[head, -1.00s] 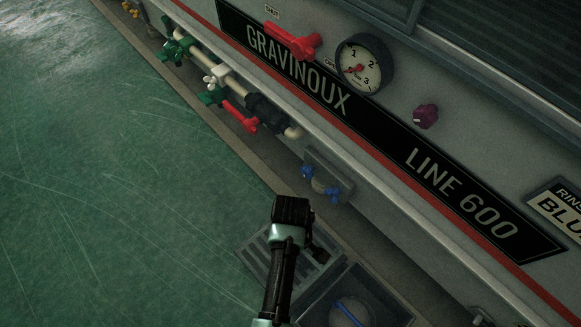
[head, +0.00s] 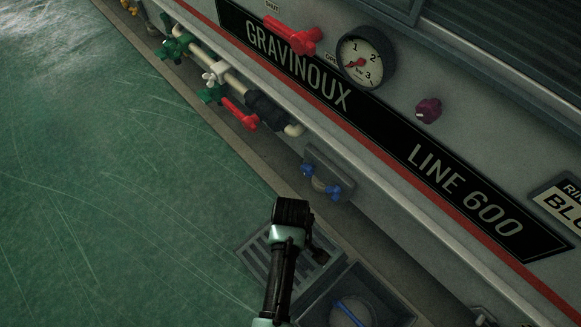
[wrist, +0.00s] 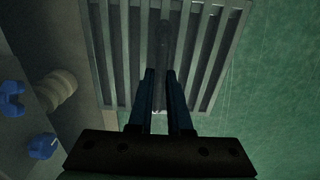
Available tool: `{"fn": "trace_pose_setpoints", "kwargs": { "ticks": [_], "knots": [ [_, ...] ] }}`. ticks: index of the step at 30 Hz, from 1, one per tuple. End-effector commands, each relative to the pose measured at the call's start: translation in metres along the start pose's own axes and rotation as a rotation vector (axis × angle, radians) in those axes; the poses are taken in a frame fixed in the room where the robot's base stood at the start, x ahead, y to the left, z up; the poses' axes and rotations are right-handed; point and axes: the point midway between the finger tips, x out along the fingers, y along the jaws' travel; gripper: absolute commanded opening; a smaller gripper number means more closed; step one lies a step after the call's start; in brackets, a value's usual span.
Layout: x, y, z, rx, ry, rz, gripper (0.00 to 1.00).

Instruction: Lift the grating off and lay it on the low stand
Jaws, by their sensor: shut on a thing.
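The grating (head: 255,257), a grey slatted panel, shows beside my arm in the head view, partly hidden by it. It fills the top of the wrist view (wrist: 224,60), with a dark bar along its middle. My gripper (wrist: 160,76) is shut on the grating at this bar, its two fingers close together. In the head view my gripper (head: 290,215) is seen from above, and its fingertips are hidden. I cannot tell how high the grating is above the floor. I cannot make out the low stand for sure.
A dark square recess (head: 385,292) with a round, blue-handled fitting (head: 347,312) lies right of the grating. A bracket with blue knobs (head: 322,182) sticks out from the machine. Pipes with a red lever (head: 240,114) run along its base. Green floor (head: 110,220) is clear at left.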

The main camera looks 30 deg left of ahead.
Motion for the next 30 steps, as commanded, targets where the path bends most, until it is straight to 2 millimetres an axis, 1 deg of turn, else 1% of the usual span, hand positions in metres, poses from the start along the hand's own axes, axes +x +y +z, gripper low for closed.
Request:
{"fn": "trace_pose_setpoints", "kwargs": {
  "ticks": [4, 5, 6, 10, 18, 21, 23, 26, 30],
  "knots": [
    [0.003, 0.001, -0.001, 0.000, 0.001, 0.001, 0.00],
    [0.002, 0.001, -0.001, 0.000, 0.001, 0.002, 0.20],
    [0.002, 0.001, -0.001, 0.000, 0.001, 0.001, 0.28],
    [0.002, 0.001, 0.000, 0.000, 0.001, 0.001, 0.51],
    [0.003, -0.001, 0.001, 0.000, -0.001, -0.002, 0.52],
    [-0.001, 0.000, 0.000, 0.000, -0.001, -0.001, 0.52],
    [-0.007, 0.000, 0.000, 0.000, 0.000, 0.000, 0.52],
    [-0.021, 0.000, 0.000, 0.000, 0.000, 0.000, 0.52],
    [-0.049, 0.000, 0.000, 0.000, 0.000, 0.001, 0.52]
  ]
}}
